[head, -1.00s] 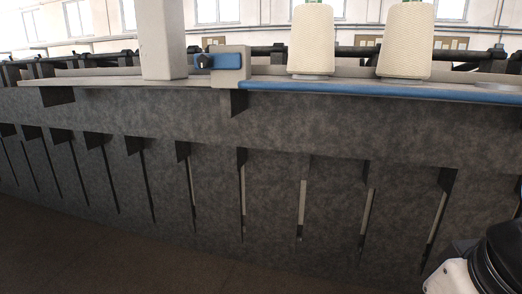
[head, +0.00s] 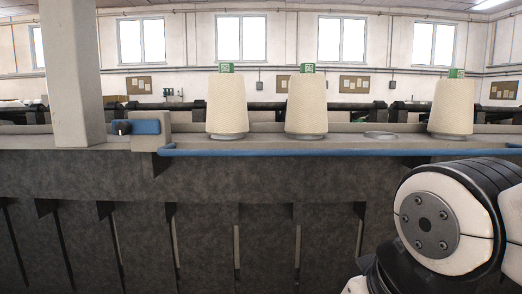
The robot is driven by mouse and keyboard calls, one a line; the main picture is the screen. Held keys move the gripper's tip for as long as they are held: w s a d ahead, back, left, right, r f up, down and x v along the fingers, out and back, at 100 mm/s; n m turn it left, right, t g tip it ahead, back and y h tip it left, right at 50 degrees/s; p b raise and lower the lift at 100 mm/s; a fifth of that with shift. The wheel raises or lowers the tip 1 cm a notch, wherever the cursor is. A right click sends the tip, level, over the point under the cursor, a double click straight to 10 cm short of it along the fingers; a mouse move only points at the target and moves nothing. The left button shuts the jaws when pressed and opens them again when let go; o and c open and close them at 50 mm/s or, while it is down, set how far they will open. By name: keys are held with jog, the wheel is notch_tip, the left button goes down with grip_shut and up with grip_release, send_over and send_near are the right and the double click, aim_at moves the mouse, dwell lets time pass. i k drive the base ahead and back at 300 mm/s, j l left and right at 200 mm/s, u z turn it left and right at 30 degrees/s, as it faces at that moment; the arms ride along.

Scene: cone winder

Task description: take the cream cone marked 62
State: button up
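Three cream cones stand upright on the winder's ledge in the head view: a left cone (head: 227,107), a middle cone (head: 306,105) and a right cone (head: 451,107). Each has a green tag at its top. The numbers on the tags are too small to read, so I cannot tell which cone is marked 62. My gripper is not in view; only part of my arm shows at the lower right, in front of the machine and below the right cone.
An empty round holder (head: 381,135) sits between the middle and right cones. A blue rail (head: 330,152) runs along the ledge's front edge. A pale post (head: 72,75) and a box with a blue panel (head: 151,130) stand to the left.

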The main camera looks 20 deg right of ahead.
aim_at(452, 112)
jog(key=l+z, duration=0.2)
jog(key=z, duration=0.2)
jog(key=i+l+z, duration=0.1)
jog(key=z, duration=0.3)
jog(key=i+l+z, duration=0.1)
jog(key=z, duration=0.3)
jog(key=i+z, duration=0.2)
jog(key=z, duration=0.2)
